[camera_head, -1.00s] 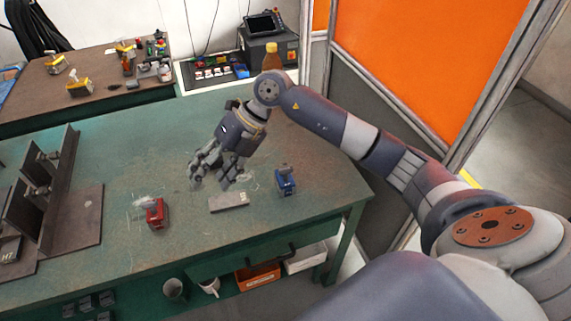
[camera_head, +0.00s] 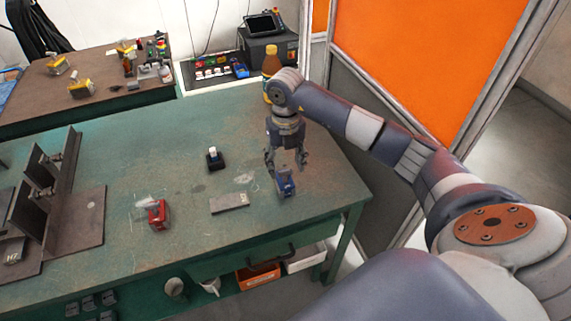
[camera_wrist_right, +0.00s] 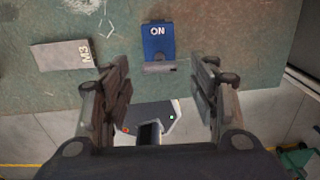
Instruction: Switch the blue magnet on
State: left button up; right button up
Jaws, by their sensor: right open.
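The blue magnet (camera_head: 285,185) stands on the green table (camera_head: 130,190) near its front right part. In the right wrist view the blue magnet (camera_wrist_right: 158,42) shows a white "ON" label on its face, with a grey bar at its lower edge. My right gripper (camera_head: 286,166) points down just above and behind the blue magnet. In the wrist view its two fingers (camera_wrist_right: 160,90) are spread apart with nothing between them, and the magnet lies beyond the fingertips. Whether a finger touches it, I cannot tell. My left gripper is not in view.
A grey bar marked M3 (camera_head: 229,203) lies left of the blue magnet. A red magnet (camera_head: 157,213) stands farther left. A small black block with a white top (camera_head: 214,158) is behind the bar. A bottle (camera_head: 271,66) stands at the back near my arm.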

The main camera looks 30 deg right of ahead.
jog(key=shift+f, duration=0.9)
jog(key=shift+c, duration=0.6)
jog(key=c, duration=0.9)
jog(key=shift+c, duration=0.2)
